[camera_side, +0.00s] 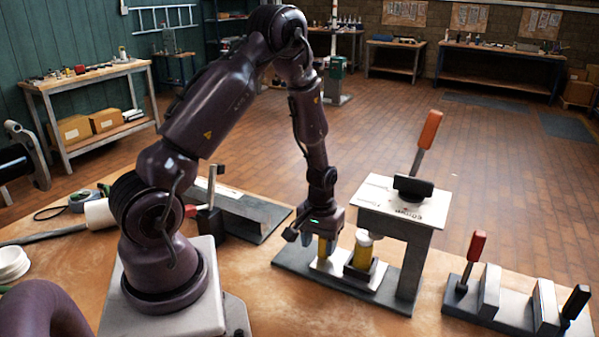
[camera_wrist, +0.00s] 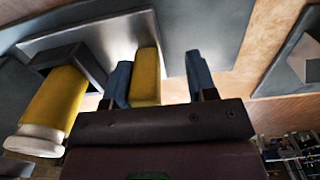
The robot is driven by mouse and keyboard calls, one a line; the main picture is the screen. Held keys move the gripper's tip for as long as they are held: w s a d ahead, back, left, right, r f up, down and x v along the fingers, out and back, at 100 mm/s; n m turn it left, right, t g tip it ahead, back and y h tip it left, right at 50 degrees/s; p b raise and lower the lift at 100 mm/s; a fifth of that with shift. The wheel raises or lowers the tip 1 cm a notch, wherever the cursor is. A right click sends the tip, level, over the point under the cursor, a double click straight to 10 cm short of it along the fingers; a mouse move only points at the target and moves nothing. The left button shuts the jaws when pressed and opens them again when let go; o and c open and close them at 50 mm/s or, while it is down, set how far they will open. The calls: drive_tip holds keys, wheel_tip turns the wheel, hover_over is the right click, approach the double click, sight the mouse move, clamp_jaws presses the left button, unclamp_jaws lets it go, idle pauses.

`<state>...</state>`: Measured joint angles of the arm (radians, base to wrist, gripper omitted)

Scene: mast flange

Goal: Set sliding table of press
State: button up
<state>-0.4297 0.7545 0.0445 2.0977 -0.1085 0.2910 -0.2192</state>
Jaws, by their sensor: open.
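The press (camera_side: 402,202) has a white top, a grey column and an orange-handled lever (camera_side: 429,130). Its pale metal sliding table (camera_side: 322,266) lies low on the dark base (camera_side: 292,262). It also shows in the wrist view (camera_wrist: 112,38). A yellow cylinder with a whitish top (camera_side: 362,252) stands in a dark holder on the table; it also shows in the wrist view (camera_wrist: 52,103). A yellow post (camera_wrist: 146,72) rises at the table's other end. My gripper (camera_side: 327,248) is open, its blue fingers on either side of the post, the post nearer the left finger in the wrist view.
A toggle-clamp fixture with a red handle (camera_side: 477,245) and a black handle stands at the right. White rings (camera_side: 12,263) and tape lie at the left. The bench front is clear.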

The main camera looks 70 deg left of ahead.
drive_tip(key=s+a, duration=0.5)
drive_tip(key=shift+s, duration=0.1)
wheel_tip(320, 180, up, 13)
drive_tip(key=s+d+r+m+t, duration=0.3)
drive_tip(key=d+r+m, duration=0.3)
drive_tip(key=d+r, duration=0.8)
drive_tip(key=shift+s+d+r+m+y, duration=0.15)
drive_tip(key=shift+s+d+m+y, duration=0.25)
drive_tip(key=shift+d, duration=0.55)
drive_tip(key=shift+s, duration=0.1)
drive_tip(key=w+a+f+n+g, duration=0.35)
drive_tip(key=a+f+n, duration=0.35)
drive_tip(key=a+f, duration=0.85)
drive_tip(key=shift+t+h, duration=0.25)
drive_tip(key=shift+h, duration=0.15)
drive_tip(key=f, duration=1.1)
drive_tip(key=shift+w+a+f, duration=0.15)
drive_tip(key=shift+w+f, duration=0.2)
drive_tip(key=shift+f, duration=0.05)
drive_tip(key=shift+c, duration=0.5)
